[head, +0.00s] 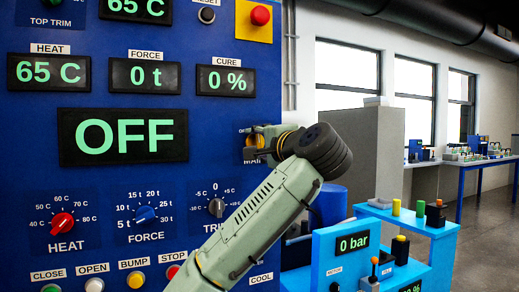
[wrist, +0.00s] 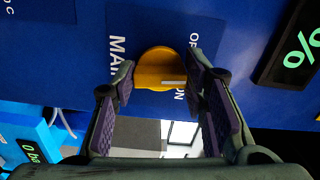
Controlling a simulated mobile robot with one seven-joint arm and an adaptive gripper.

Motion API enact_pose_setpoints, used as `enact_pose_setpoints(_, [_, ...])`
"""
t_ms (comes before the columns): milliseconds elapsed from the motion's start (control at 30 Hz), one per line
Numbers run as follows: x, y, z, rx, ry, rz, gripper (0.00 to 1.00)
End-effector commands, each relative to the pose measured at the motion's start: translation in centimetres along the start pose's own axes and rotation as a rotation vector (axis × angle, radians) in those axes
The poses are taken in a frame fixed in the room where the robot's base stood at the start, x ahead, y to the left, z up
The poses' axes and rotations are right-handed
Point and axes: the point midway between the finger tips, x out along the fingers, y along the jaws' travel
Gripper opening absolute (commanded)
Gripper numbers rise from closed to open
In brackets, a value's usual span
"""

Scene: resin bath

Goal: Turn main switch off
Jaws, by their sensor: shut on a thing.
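The main switch is a round yellow-orange knob (wrist: 158,66) with a white mark on the blue panel. In the wrist view it sits between my two fingers, beside the lettering MAIN, OF and ON, part of which is covered. The white mark lies at the knob's lower right, near the ON lettering. My gripper (wrist: 163,76) is shut on the knob, one finger on each side. In the head view my gripper (head: 259,141) is against the panel and hides most of the switch. The large display (head: 124,137) reads OFF.
The panel carries the HEAT knob (head: 62,224), FORCE knob (head: 145,215) and TRIM knob (head: 216,208), left of and below my gripper. A red button on a yellow plate (head: 260,16) is above. A light-blue unit (head: 340,262) reading 0 bar stands lower right.

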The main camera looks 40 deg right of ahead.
Motion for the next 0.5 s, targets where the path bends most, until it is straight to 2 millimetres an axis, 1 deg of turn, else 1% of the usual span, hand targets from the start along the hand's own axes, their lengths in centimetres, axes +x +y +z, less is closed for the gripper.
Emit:
enact_pose_setpoints(33, [-0.01, 0.46, -0.08, -0.046, 0.001, 0.007, 0.12])
enact_pose_setpoints(67, [0.02, 0.5, -0.08, -0.073, 0.001, 0.007, 0.12])
enact_pose_setpoints(300, [0.01, 0.51, -0.1, -0.296, 0.0, 0.008, 0.12])
enact_pose_setpoints(500, [-0.02, 0.51, -0.15, -0.454, 0.0, 0.007, 0.12])
